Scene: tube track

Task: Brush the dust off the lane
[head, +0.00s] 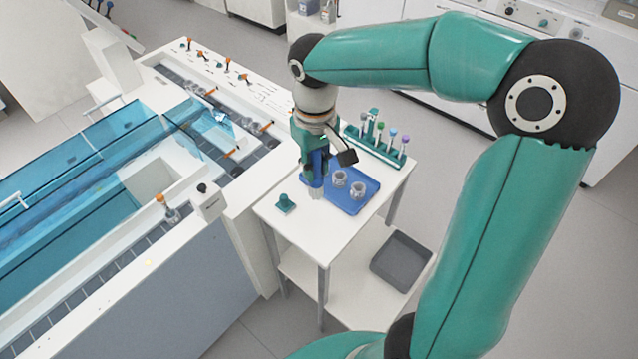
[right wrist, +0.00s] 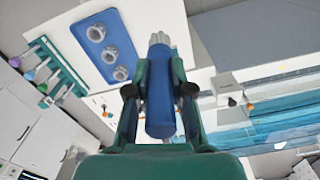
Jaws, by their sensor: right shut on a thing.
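My right gripper (head: 317,170) is shut on a blue-handled brush, upright over the small white side table. In the right wrist view the blue brush (right wrist: 162,105) sits between both fingers, with its pale bristles (right wrist: 159,39) pointing away from me. The bristle tip also shows in the head view (head: 316,192); I cannot tell whether it touches the table. My left gripper is not in view.
A capped tube (head: 168,210) and a white post (head: 208,201) stand by the lane.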

